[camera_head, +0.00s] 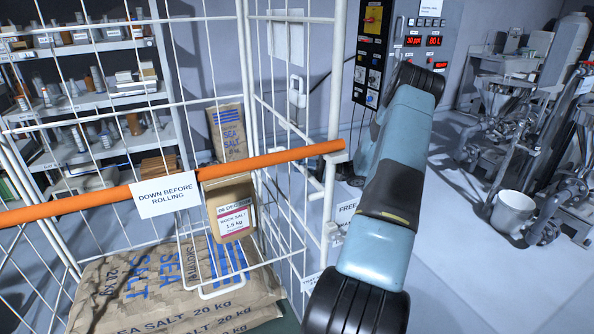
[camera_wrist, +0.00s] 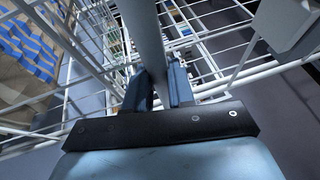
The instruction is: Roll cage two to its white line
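A white wire roll cage (camera_head: 333,200) fills the left and middle of the head view; no number is readable on it. An orange bar (camera_head: 110,195) crosses its front, with a sign reading "DOWN BEFORE ROLLING" (camera_head: 166,194). Sea salt sacks (camera_head: 165,285) lie inside, and a rock salt packet (camera_head: 231,208) is at the bar. In the wrist view my gripper (camera_wrist: 162,88) has one finger on each side of a pale upright post (camera_wrist: 147,35) of the cage, with no clear gap. My arm hides the gripper in the head view. No white floor line is visible.
Shelves (camera_head: 80,50) stand behind the cage at left. A control panel (camera_head: 400,45) with red displays is on the wall behind my arm. A white bucket (camera_head: 511,211) and machinery stand at right. The floor (camera_head: 450,240) right of my arm is clear.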

